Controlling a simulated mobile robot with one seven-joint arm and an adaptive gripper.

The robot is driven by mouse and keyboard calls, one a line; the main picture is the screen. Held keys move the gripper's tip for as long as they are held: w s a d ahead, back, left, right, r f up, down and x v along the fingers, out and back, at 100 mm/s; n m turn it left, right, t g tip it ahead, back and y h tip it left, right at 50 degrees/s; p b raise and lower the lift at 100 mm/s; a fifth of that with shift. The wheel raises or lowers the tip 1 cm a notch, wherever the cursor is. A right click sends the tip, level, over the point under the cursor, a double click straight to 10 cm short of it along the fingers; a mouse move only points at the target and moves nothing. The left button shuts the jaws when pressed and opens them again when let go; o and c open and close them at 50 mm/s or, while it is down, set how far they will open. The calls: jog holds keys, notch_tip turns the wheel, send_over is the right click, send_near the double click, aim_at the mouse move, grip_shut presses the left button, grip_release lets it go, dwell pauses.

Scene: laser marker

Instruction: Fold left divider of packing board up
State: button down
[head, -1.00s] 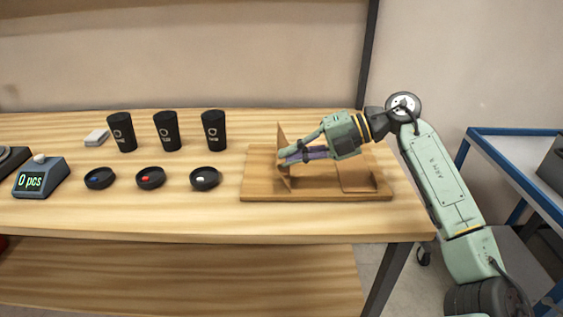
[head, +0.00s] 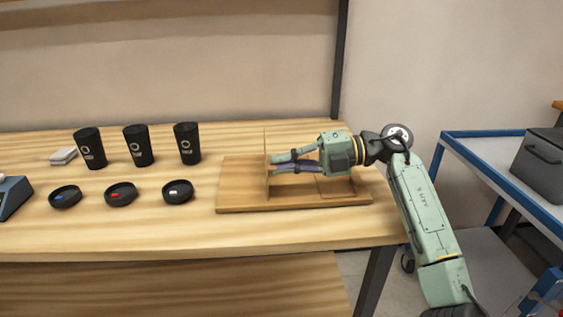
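The wooden packing board (head: 235,198) lies on the table near its right end. Its left divider (head: 266,140) stands about upright on the board, seen nearly edge-on as a thin panel. My gripper (head: 274,163) reaches in from the right, low over the board, with its fingertips at the right face of the divider. They look to be touching it or very close. The two fingers lie one above the other in the picture; whether they are apart or closed at the tips is not clear. The gripper and wrist hide part of the board's right half.
Three black cups (head: 137,146) stand to the left of the board. Three small black dishes (head: 121,194) with differently coloured contents sit in front of them. A blue-framed cart (head: 480,160) with a grey box (head: 540,165) stands at the right.

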jog(key=shift+f, duration=0.3)
jog(key=c, duration=2.1)
grip_release()
jog(key=shift+c, duration=0.2)
jog(key=shift+o, duration=1.3)
jog(key=shift+r, duration=0.1)
jog(key=shift+d, duration=0.15)
jog(key=d, duration=0.4)
jog(key=d+r, duration=0.1)
jog(key=d, duration=0.6)
jog(key=shift+d+r, duration=0.3)
jog(key=shift+d, duration=0.05)
